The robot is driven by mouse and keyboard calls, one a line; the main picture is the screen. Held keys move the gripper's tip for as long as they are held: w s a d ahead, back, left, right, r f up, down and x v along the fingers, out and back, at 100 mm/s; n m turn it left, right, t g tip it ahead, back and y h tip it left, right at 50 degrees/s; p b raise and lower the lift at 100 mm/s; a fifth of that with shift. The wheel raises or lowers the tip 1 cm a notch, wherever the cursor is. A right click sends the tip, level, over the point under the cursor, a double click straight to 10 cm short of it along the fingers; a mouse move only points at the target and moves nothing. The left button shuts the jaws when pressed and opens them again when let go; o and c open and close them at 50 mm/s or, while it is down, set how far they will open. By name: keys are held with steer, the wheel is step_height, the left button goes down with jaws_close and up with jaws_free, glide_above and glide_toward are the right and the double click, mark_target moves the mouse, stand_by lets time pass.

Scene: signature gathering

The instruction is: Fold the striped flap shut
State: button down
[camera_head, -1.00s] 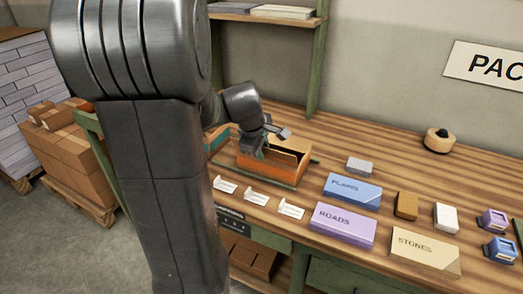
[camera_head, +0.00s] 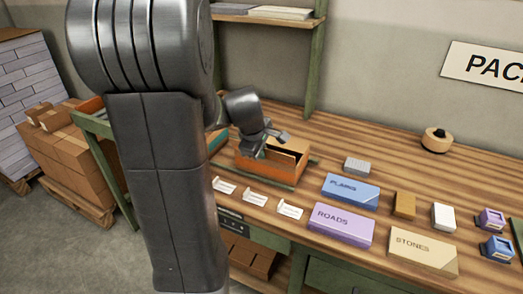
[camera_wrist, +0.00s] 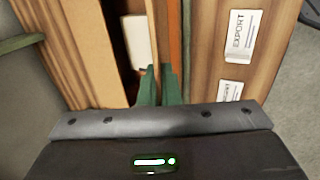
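An open orange-brown box (camera_head: 262,166) sits on the left part of the wooden bench. Its dark inside shows at the right. My gripper (camera_head: 257,150) is at the box's upper left part, low over its rim. In the wrist view, the green fingertips (camera_wrist: 159,72) are close together, beside a brown panel of the box and a pale item (camera_wrist: 136,42) inside it. I cannot tell whether they touch the panel. No stripes can be made out on any flap; the striped flap is not clearly visible, and my gripper covers part of the box.
Several white label cards (camera_head: 256,198) lie in front of the box. Blue (camera_head: 350,189), purple (camera_head: 340,224) and cream (camera_head: 422,251) cartons stand to the right. A grey block (camera_head: 357,166) is near the box. The bench's back right is mostly clear around a round wooden object (camera_head: 436,140).

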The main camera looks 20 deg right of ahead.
steer(key=shift+r+p, duration=0.2)
steer(key=shift+p, duration=0.15)
steer(key=p, duration=0.2)
steer(key=g+y+p, duration=0.1)
steer(key=p, duration=0.2)
steer(key=shift+w+d+r, duration=0.2)
steer(key=shift+d+r, duration=0.1)
steer(key=g+y+p, duration=0.1)
steer(key=p, duration=0.1)
steer(key=g+y+p, duration=0.1)
steer(key=p, duration=0.2)
steer(key=shift+w+d+f+y, duration=0.1)
steer(key=shift+w+d+y, duration=0.3)
steer(key=g+y, duration=0.2)
steer(key=w+d+f+g+y+p, duration=0.1)
steer(key=g+y, duration=0.1)
steer(key=y, duration=0.1)
steer(key=d+f+g+y+p, duration=0.1)
steer(key=g+y, duration=0.1)
steer(key=shift+w+d+g+y, duration=0.1)
steer(key=shift+w+g+y, duration=0.2)
steer(key=shift+w, duration=0.1)
